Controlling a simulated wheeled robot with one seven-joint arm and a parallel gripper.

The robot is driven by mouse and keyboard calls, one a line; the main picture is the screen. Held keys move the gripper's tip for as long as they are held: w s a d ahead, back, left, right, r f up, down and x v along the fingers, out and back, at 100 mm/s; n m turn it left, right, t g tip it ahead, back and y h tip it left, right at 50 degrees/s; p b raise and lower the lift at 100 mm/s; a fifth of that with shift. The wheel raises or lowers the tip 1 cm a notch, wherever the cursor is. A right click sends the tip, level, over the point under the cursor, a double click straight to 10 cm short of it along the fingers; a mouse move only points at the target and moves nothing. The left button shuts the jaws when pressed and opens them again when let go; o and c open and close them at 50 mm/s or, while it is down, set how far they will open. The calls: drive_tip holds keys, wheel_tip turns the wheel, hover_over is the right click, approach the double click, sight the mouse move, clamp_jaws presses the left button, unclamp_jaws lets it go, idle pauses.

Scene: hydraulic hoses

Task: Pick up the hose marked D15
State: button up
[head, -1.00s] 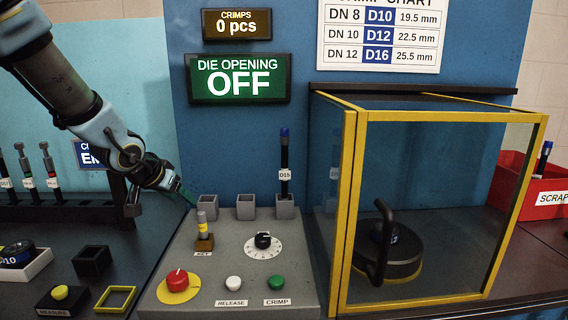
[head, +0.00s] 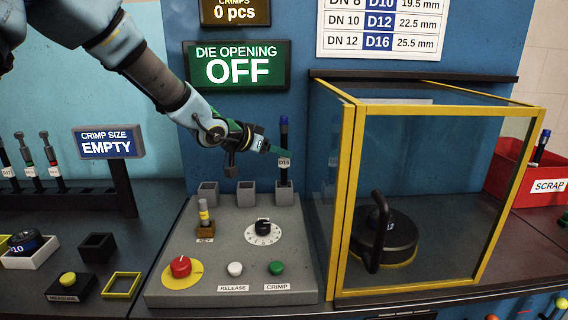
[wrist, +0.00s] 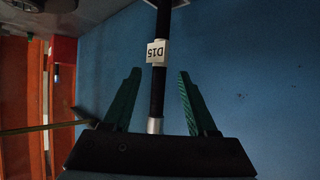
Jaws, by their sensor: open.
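The hose marked D15 (head: 284,138) stands upright in the rightmost grey holder (head: 284,193) at the back of the control panel. It is black with a blue top end and a white D15 tag. My gripper (head: 284,152) reaches it from the left, close to the tag. In the wrist view the hose (wrist: 158,85) runs between the two green fingers of my gripper (wrist: 155,100). The fingers are open, with a gap on each side of the hose.
Two empty grey holders (head: 246,193) stand left of the hose. The yellow-framed guard box (head: 347,200) is close on its right. A key (head: 204,215), a dial (head: 263,228) and buttons are on the panel below. A red scrap bin (head: 520,180) is at far right.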

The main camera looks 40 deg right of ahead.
sight(284, 162)
drive_tip(key=shift+p+x, duration=0.3)
drive_tip(key=shift+x, duration=1.45)
clamp_jaws()
